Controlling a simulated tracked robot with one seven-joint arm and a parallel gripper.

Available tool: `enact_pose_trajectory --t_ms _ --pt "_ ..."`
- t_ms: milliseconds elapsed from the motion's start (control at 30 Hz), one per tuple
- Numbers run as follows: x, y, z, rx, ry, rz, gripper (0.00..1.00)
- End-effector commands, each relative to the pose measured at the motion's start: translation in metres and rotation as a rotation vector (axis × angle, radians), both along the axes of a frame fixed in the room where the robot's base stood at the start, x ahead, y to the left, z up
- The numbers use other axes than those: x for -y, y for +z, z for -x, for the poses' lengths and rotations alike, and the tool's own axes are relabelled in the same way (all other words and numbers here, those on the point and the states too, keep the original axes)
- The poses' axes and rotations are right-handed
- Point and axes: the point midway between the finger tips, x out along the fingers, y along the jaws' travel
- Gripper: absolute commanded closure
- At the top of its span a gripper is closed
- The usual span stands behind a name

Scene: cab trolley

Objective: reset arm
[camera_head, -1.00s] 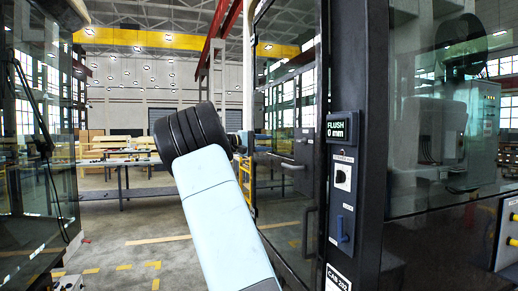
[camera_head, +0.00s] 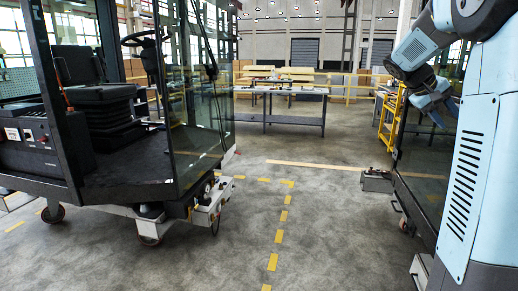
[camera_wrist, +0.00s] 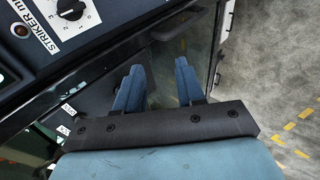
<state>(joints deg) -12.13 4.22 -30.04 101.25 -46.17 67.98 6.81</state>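My arm stands at the right edge of the head view, light blue with dark joints. Its upper part bends over to the left, and my gripper (camera_head: 436,98) hangs there beside a dark cab frame. In the wrist view my gripper (camera_wrist: 158,82) shows two blue fingers set apart with nothing between them. A dark panel with a selector dial (camera_wrist: 72,10) and lettering beginning "STRIKER" is close at the upper left of that view. Dark glass lies behind the fingers.
A glazed cab with a seat (camera_head: 95,98) and steering wheel stands on a wheeled trolley (camera_head: 150,222) at left. A workbench (camera_head: 280,115) stands at the back, and a yellow ladder-like frame (camera_head: 392,118) at right. Concrete floor (camera_head: 330,225) with yellow dashes is clear between.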

Motion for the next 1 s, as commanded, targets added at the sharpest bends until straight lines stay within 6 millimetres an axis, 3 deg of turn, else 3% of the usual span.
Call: enact_pose_trajectory --t_ms 500,1000 --pt "-0.129 -0.04 0.11 0.207 0.171 -0.437 0.62" --pt "-0.256 -0.082 0.223 0.378 0.312 -0.696 0.62"
